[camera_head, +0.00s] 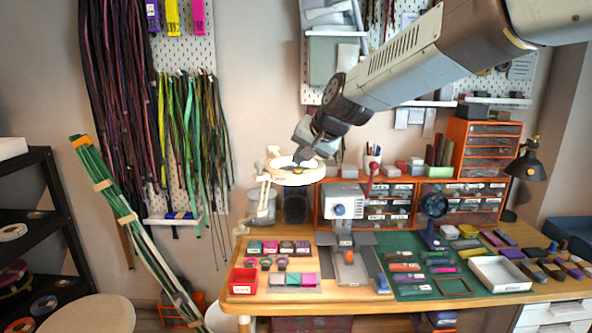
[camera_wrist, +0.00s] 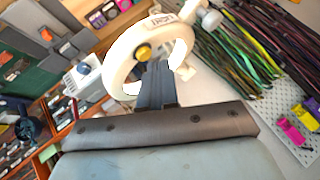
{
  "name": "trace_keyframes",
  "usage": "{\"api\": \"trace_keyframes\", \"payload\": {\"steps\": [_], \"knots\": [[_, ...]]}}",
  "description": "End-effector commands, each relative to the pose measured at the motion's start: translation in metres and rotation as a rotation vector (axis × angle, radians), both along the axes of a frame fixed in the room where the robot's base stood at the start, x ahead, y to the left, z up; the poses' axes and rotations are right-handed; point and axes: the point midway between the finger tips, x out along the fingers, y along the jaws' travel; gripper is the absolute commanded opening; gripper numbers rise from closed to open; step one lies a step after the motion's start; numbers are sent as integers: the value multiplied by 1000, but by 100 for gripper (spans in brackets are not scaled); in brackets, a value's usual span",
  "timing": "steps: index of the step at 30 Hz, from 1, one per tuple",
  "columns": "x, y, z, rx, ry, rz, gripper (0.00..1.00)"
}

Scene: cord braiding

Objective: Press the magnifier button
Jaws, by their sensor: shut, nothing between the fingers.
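The magnifier (camera_head: 315,174) is a cream ring lamp on a jointed arm, above the left part of the workbench. In the wrist view the ring of the magnifier (camera_wrist: 119,66) fills the upper middle. A round yellow button (camera_wrist: 144,52) sits on its rim, facing the camera. My gripper (camera_wrist: 159,66) is shut and empty, its dark fingers pointing at the ring, tips just beside and below the button in the picture. In the head view my gripper (camera_head: 300,160) reaches down to the ring from above. I cannot tell whether the fingertips touch the button.
The wooden workbench (camera_head: 262,303) holds a grey-white machine (camera_head: 345,203), a green mat (camera_head: 405,243), a red box (camera_head: 243,281) and a white tray (camera_head: 499,272). Orange drawer units (camera_head: 487,150) stand behind. Cords (camera_head: 120,110) hang on the wall at left.

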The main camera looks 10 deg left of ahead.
Motion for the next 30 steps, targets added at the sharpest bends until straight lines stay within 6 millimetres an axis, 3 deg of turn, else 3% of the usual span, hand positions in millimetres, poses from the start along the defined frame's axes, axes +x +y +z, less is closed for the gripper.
{"api": "trace_keyframes", "payload": {"steps": [30], "knots": [[0,0,-8,0,0,0,0]]}}
